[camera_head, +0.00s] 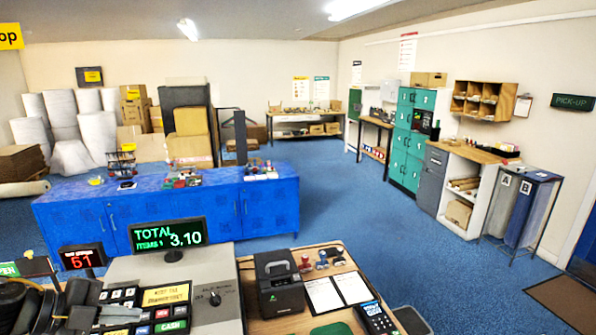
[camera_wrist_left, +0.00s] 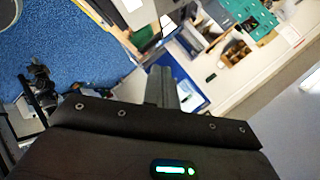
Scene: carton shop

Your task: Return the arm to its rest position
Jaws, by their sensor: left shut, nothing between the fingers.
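My left arm comes in at the bottom left corner of the head view, dark and folded low beside the cash register. Its black gripper (camera_head: 80,298) is in front of the register keys, partly cut off by the picture's lower edge. In the left wrist view the gripper's fingers (camera_wrist_left: 163,88) are together with nothing between them. The wrist view is tilted and shows blue floor, wall and distant furniture past the fingers. My right gripper is in neither view.
The register (camera_head: 215,295) and its total display (camera_head: 168,234) stand close to my left gripper. A wooden counter (camera_head: 300,323) holds a black printer (camera_head: 279,285) and a card terminal (camera_head: 375,318). A blue counter (camera_head: 268,212) stands beyond. Blue floor (camera_head: 375,235) is clear to the right.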

